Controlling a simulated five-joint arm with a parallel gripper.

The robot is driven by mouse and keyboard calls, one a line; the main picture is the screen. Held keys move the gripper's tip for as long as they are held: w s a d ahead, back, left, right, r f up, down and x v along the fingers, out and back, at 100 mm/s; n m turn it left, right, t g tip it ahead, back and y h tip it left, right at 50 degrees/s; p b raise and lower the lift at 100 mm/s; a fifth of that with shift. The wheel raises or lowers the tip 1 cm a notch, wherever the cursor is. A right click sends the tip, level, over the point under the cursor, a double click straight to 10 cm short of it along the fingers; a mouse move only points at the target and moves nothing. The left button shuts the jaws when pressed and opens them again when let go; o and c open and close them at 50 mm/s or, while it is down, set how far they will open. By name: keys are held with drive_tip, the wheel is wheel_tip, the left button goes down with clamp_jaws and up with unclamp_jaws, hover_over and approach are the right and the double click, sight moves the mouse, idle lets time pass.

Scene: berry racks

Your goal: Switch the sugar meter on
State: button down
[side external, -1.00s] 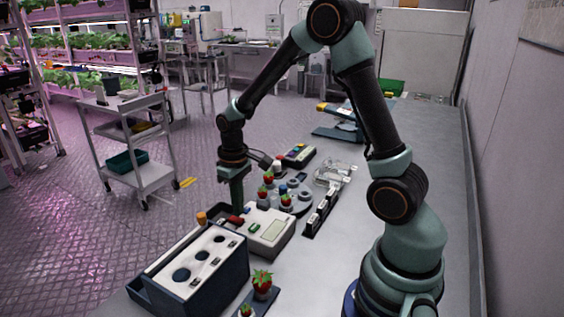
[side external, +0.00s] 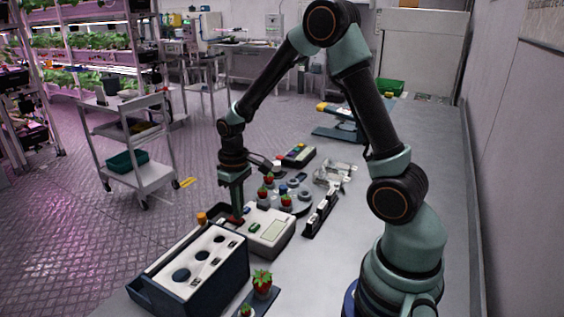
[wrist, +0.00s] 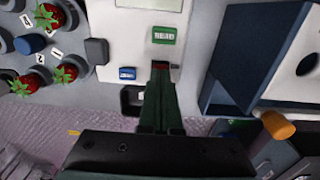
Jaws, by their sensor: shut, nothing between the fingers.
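The sugar meter (side external: 268,231) is a white box with a pale screen, standing on the bench between the strawberry carousel and the dark-blue box. In the wrist view, its white face (wrist: 134,42) shows a green label, a blue label and a red switch (wrist: 160,66). My gripper (side external: 238,217) is shut and empty, pointing down at the meter's left end. Its fingertips (wrist: 160,74) are right at the red switch and cover part of it. I cannot tell whether they touch it or which way it is set.
The dark-blue box with a white holed top (side external: 190,258) and an orange knob (wrist: 278,125) stands close to the meter. A grey round carousel (side external: 299,204) with strawberries is on the other side. A black rack (side external: 320,213) stands behind.

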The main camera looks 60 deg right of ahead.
drive_tip(key=shift+f, duration=0.45)
idle(0.3)
drive_tip(key=shift+r, duration=3.55)
drive_tip(key=s+a+r+t, duration=0.5)
drive_tip(key=s+r, duration=0.5)
drive_tip(key=r, duration=0.2)
drive_tip(key=shift+s+a+t, duration=0.15)
drive_tip(key=shift+a+t, duration=0.15)
drive_tip(key=shift+a, duration=0.4)
